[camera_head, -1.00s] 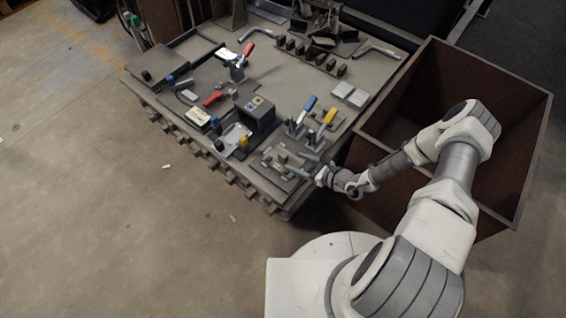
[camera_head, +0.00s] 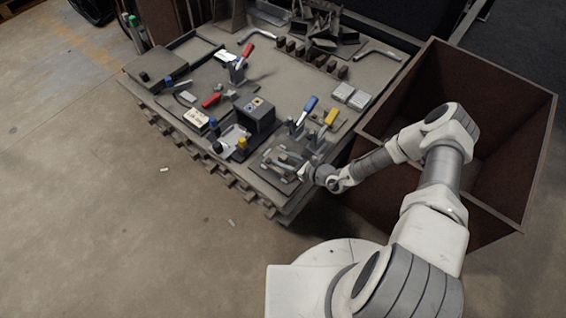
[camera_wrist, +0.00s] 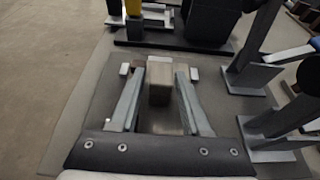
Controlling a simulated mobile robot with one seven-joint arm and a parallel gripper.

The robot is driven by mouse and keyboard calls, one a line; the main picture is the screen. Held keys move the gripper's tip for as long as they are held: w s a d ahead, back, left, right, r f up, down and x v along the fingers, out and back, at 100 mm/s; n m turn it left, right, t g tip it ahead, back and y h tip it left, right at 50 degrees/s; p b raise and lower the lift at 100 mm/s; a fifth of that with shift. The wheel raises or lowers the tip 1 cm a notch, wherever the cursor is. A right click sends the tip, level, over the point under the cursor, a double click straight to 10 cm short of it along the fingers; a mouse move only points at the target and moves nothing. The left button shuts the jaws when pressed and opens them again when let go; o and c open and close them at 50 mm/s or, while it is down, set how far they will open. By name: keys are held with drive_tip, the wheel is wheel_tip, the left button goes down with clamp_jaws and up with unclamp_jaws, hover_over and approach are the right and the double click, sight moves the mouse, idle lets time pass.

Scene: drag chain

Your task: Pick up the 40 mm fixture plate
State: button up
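A small grey-brown block (camera_wrist: 160,82), which I take for the 40 mm fixture plate, stands on a dark flat base plate (camera_wrist: 75,128) in the wrist view. My gripper (camera_wrist: 160,72) is open, with one finger on each side of the block. Narrow gaps show between the block and the fingers, so I see no grip. In the head view my gripper (camera_head: 284,159) is low over the front right corner of the table, and its fingers partly hide the block there.
Toggle clamps with a blue handle (camera_head: 307,104) and a yellow handle (camera_head: 331,116) stand close behind my gripper. A dark box (camera_head: 256,118) stands to its left. A large open brown bin (camera_head: 540,150) is on the right.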

clamp_jaws()
idle(1.1)
